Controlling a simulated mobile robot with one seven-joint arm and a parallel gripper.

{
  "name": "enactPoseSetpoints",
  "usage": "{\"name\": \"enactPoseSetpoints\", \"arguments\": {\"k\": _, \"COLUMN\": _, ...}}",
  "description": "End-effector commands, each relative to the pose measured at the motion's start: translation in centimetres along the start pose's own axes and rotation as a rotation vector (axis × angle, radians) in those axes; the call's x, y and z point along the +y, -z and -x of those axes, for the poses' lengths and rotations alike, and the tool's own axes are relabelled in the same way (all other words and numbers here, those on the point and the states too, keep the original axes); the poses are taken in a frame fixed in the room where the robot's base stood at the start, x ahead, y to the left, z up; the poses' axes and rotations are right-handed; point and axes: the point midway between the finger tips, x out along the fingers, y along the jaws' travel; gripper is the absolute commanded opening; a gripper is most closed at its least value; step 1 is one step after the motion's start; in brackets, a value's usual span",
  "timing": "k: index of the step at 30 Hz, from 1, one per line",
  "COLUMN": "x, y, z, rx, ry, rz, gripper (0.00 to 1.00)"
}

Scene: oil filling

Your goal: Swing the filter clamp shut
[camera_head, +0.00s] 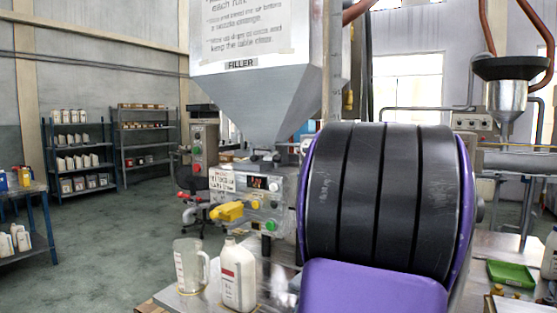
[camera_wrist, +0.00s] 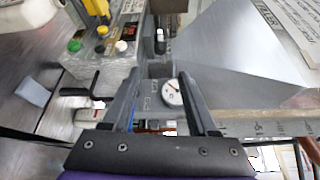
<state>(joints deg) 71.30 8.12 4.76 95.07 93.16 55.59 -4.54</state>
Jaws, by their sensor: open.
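In the wrist view my gripper (camera_wrist: 162,80) is open, with its two dark fingers apart and nothing held between them. A round white pressure gauge (camera_wrist: 172,92) on a grey body shows between the fingers, beyond them. A black lever-like handle (camera_wrist: 84,89) sticks out left of the left finger, above a white and red part. I cannot tell for sure whether this handle is the filter clamp, or how far any clamp stands open. In the head view my own arm hides the gripper and the area around it.
A clear jug (camera_head: 190,265) and a white bottle (camera_head: 238,275) stand on the bench close to the panel. A green tray (camera_head: 510,274) lies at right.

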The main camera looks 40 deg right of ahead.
Motion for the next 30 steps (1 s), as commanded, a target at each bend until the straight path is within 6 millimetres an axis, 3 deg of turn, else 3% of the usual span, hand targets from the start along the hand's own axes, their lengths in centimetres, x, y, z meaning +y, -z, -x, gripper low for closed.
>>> {"name": "enactPoseSetpoints", "arguments": {"k": 15, "x": -0.1, "y": 0.0, "z": -11.1, "rx": -0.002, "ry": -0.001, "rz": -0.002, "gripper": 0.59}}
{"name": "enactPoseSetpoints", "arguments": {"k": 22, "x": -0.1, "y": 0.0, "z": -13.7, "rx": 0.0, "ry": 0.0, "rz": 0.0, "gripper": 0.59}}
{"name": "enactPoseSetpoints", "arguments": {"k": 30, "x": 0.0, "y": 0.0, "z": -14.1, "rx": 0.002, "ry": 0.0, "rz": 0.0, "gripper": 0.59}}
